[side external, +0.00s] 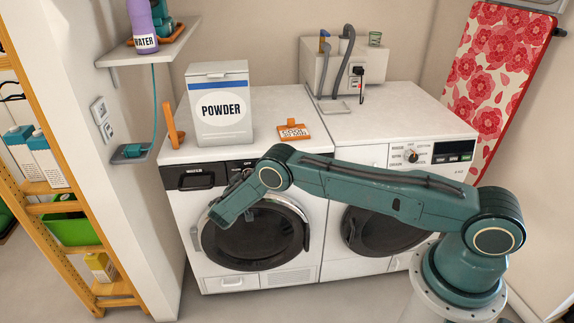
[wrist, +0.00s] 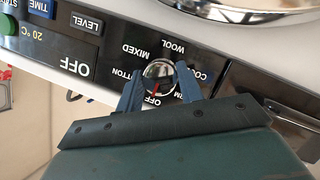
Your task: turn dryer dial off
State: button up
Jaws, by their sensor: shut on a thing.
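In the wrist view, seen upside down, a round silver dial (wrist: 160,69) with a red mark sits on a black control panel (wrist: 110,38). Labels around it include WOOL, MIXED, COTTON and OFF. The red mark lies on the dial's lower side in the picture, towards the OFF label. My gripper (wrist: 157,79) has one blue-grey finger on each side of the dial and is shut on it. In the side external view, my gripper is at the black panel of the left machine (side external: 310,200), and my arm hides the dial there.
The right machine (side external: 465,193) has a white panel with its own dial (side external: 411,156). A wooden shelf rack (side external: 62,190) stands at the left.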

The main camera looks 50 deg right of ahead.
dwell(0.3)
jog(key=o, duration=1)
jog(key=shift+a, duration=0.1)
jog(key=v, duration=1.3)
jog(key=shift+s+a, duration=0.25)
jog(key=shift+a, duration=0.05)
jog(key=shift+r, duration=0.2)
